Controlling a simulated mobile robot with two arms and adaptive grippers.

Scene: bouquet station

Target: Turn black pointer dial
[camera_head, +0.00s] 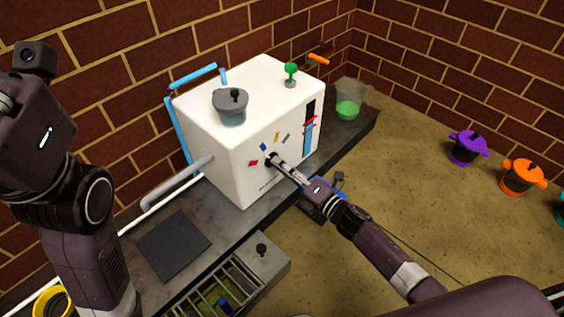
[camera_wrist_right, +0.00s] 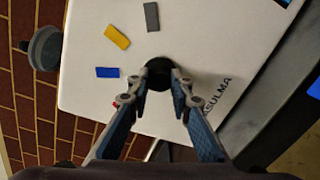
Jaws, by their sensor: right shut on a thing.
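A white box-shaped machine (camera_head: 222,128) stands on the dark counter. The black pointer dial (camera_head: 272,159) is on its front face, with small coloured marks around it. The dial also shows in the right wrist view (camera_wrist_right: 158,70), between my fingertips. My right gripper (camera_head: 279,165) reaches the front face and is shut on the dial; its fingers (camera_wrist_right: 160,82) touch the dial from both sides. The dial's pointer is mostly hidden by the fingers, so its direction cannot be told. My left arm stands at the left of the head view; its gripper fingers are not visible.
A grey lidded pot (camera_head: 231,107) and a green knob (camera_head: 291,72) are on the machine's top. A dark mat (camera_head: 173,246) lies in front. Purple (camera_head: 467,148) and orange (camera_head: 522,177) pots are at the right.

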